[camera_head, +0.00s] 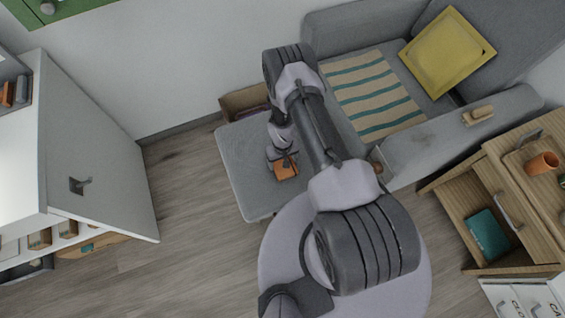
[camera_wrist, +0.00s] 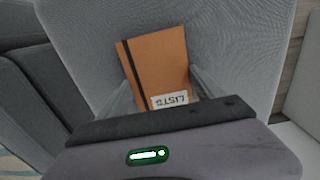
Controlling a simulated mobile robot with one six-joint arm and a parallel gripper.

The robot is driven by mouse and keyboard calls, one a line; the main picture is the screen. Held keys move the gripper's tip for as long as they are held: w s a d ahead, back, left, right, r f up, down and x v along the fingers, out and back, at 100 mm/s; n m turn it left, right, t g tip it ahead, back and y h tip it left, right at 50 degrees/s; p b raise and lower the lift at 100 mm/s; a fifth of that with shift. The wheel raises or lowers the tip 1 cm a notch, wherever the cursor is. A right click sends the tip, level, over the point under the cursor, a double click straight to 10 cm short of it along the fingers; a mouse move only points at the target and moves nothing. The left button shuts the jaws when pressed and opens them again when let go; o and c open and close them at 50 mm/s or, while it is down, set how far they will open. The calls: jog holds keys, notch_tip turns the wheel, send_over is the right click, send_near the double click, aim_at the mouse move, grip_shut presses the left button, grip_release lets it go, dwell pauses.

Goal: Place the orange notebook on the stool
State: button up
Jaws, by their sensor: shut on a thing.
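The orange notebook (camera_head: 285,171) is at my gripper over the grey stool (camera_head: 240,170). In the wrist view the notebook (camera_wrist: 160,65) shows its orange cover, a dark elastic band along the left side and a white label near its lower edge. My gripper (camera_wrist: 168,90) is shut on the notebook, with one finger at each side of its lower part. The grey fabric top of the stool (camera_wrist: 245,50) lies behind the notebook. I cannot tell whether the notebook touches the stool top. In the head view my gripper (camera_head: 282,158) partly hides the notebook.
A grey sofa (camera_head: 325,30) with a striped blanket (camera_head: 370,90) and a yellow cushion (camera_head: 447,50) stands beside the stool. A box (camera_head: 240,100) is behind the stool. A wooden cabinet (camera_head: 465,195) is at right, a white shelf desk (camera_head: 90,140) at left. Floor between desk and stool is clear.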

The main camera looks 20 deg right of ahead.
jog(key=o, duration=1.5)
jog(key=w+a+r+m+t+p, duration=0.1)
jog(key=w+r+p, duration=0.2)
jog(key=r, duration=1.9)
jog(key=w+a+r+m+t+p, duration=0.1)
jog(key=w+r+p, duration=0.2)
jog(key=r, duration=1.9)
jog(key=s+a+r+m+t+y, duration=0.1)
jog(key=s+a+r, duration=0.1)
jog(key=s+r, duration=0.6)
jog(key=s+a+r+m+t, duration=0.15)
jog(key=s+r, duration=0.35)
jog(key=r, duration=0.7)
jog(key=shift+t+y, duration=0.5)
jog(key=shift+t, duration=0.15)
jog(key=s+r, duration=0.1)
jog(key=s, duration=0.2)
jog(key=s+a+r, duration=0.1)
jog(key=s, duration=0.2)
jog(key=s+a+r, duration=0.1)
jog(key=s, duration=0.2)
jog(key=shift+s+a+r, duration=0.2)
jog(key=shift+s+r, duration=0.05)
